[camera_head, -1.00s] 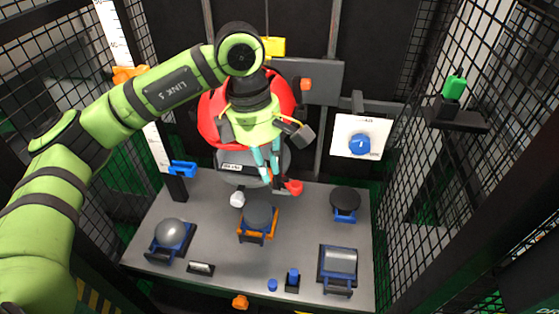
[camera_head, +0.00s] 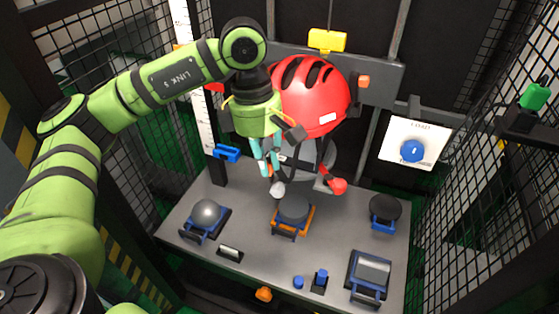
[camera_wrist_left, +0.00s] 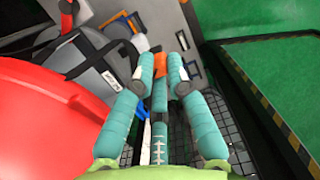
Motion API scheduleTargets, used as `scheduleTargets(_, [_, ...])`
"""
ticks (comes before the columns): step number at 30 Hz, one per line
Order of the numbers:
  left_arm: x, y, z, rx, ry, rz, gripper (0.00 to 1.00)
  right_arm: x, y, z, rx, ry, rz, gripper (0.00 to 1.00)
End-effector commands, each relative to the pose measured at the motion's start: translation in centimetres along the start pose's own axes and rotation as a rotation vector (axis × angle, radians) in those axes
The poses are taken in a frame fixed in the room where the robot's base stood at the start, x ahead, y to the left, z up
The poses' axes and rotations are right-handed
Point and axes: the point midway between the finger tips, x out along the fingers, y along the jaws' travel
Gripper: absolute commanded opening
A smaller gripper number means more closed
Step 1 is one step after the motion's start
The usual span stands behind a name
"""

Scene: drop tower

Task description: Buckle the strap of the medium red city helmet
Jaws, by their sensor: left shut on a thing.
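The red helmet (camera_head: 312,95) is at the carriage above the grey base, to the right of my left gripper. One dark strap hangs from it to a red buckle half (camera_head: 337,186). A pale grey piece (camera_head: 277,188), apparently the other buckle half, is just below my left fingertips. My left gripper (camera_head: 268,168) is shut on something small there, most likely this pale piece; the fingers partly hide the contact. The two buckle halves are apart. In the left wrist view the helmet (camera_wrist_left: 50,125) fills the left side beside the teal fingers (camera_wrist_left: 162,75). My right gripper is out of view.
Below, an orange-framed anvil (camera_head: 293,212) stands mid-base, with a dome anvil (camera_head: 207,213) left, a round dark one (camera_head: 385,207) and a block anvil (camera_head: 371,268) right. A blue dial (camera_head: 411,151) is at right. Mesh walls enclose both sides.

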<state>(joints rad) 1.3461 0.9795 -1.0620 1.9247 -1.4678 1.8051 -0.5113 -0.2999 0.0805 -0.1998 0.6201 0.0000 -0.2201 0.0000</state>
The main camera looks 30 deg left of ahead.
Motion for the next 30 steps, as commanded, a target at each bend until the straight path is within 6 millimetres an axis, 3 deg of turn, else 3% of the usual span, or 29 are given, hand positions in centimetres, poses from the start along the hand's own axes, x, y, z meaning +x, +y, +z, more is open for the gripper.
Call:
scheduleTargets(13, [0.0,0.1,-4.1,-0.004,0.0,0.001,0.0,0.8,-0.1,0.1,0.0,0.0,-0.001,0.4])
scheduleTargets(30, [-1.1,2.0,-8.8,-0.004,-0.001,0.0,0.0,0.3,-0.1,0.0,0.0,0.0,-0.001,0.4])
